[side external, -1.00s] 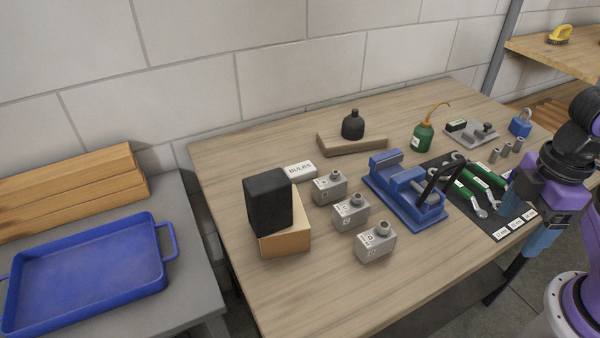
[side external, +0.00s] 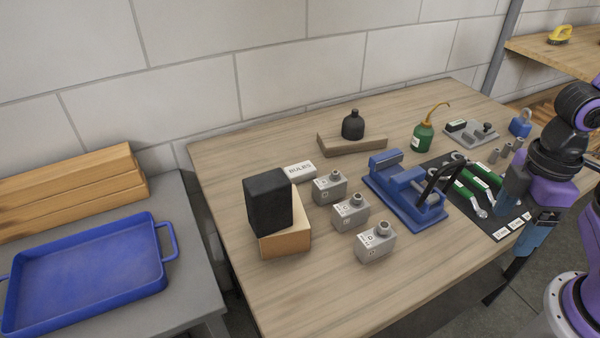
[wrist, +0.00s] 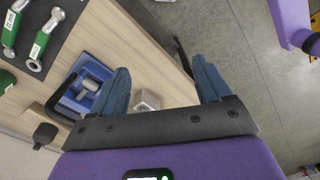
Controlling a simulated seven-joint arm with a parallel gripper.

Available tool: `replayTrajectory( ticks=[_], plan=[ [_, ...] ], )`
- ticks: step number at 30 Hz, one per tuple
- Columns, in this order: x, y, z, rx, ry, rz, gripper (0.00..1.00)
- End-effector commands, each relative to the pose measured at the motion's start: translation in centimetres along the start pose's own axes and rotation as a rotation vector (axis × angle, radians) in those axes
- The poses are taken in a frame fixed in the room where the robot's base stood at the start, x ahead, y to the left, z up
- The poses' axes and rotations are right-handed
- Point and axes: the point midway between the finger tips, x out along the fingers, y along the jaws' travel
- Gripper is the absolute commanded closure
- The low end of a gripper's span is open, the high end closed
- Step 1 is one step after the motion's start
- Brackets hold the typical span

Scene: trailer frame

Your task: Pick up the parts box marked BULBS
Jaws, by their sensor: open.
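The parts box marked BULBS (side external: 301,171) is a small white box lying on the wooden table, label up, in the side view. It sits behind a black block (side external: 268,201), which stands on a tan box (side external: 287,236) and may cover its left end. My gripper (side external: 512,235) is open and empty at the table's right front edge, far to the right of the BULBS box. Its two blue fingers show apart in the wrist view (wrist: 161,68). The BULBS box is not recognisable in the wrist view.
Several grey boxes (side external: 351,213) stand right of the BULBS box, then a blue vise (side external: 405,195) and a dark mat (side external: 478,200) with green-handled wrenches. A black bottle (side external: 352,125) is at the back. The table's front middle is clear. A blue tray (side external: 88,272) is left.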

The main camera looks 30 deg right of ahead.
Motion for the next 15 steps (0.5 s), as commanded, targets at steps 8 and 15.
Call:
replayTrajectory(
  ticks=[8, 15],
  plan=[
    [-0.1, 1.2, -7.4, 0.457, -0.091, -0.175, 0.22],
    [0.4, 3.8, -14.8, 0.872, -0.166, -0.360, 0.22]
  ],
)
